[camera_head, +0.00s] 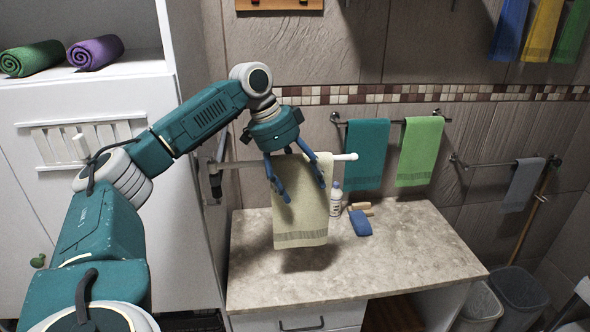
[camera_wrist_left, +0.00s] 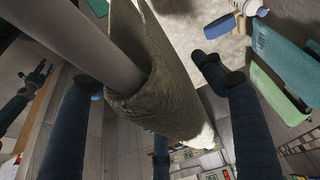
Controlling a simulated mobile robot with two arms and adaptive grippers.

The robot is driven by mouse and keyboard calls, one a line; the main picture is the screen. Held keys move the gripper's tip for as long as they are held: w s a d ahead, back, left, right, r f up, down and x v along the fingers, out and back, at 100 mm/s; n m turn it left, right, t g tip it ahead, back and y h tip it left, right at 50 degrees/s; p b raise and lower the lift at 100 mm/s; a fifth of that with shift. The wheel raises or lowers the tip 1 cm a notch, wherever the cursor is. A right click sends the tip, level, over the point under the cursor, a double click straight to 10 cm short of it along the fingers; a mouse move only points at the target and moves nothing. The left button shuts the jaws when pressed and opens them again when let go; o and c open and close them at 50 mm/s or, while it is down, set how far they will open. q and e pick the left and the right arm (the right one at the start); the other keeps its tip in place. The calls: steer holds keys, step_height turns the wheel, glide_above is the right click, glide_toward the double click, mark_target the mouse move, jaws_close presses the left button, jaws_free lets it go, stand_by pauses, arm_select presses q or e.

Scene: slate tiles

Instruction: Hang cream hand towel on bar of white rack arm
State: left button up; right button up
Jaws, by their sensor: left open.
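The cream hand towel (camera_head: 307,207) hangs folded over the white bar (camera_head: 345,157) of the rack arm, above the counter. In the left wrist view the towel (camera_wrist_left: 160,90) lies draped over the bar (camera_wrist_left: 90,45), which runs in from the upper left. My left gripper (camera_head: 303,192) is at the towel, with its blue fingers apart and pointing down, one near each side of it in the head view. In the left wrist view its dark fingers stand apart on both sides of the towel.
A marble-topped counter (camera_head: 400,262) stands below, with a white bottle (camera_head: 336,200) and a blue item (camera_head: 360,223) on it. Teal (camera_head: 367,152) and green (camera_head: 419,150) towels hang on a wall rail behind. A white cabinet (camera_head: 90,180) stands at left.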

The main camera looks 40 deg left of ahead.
arm_select(q)
steer(key=v, duration=1.1)
steer(key=shift+r, duration=0.35)
steer(key=shift+s+f, duration=0.1)
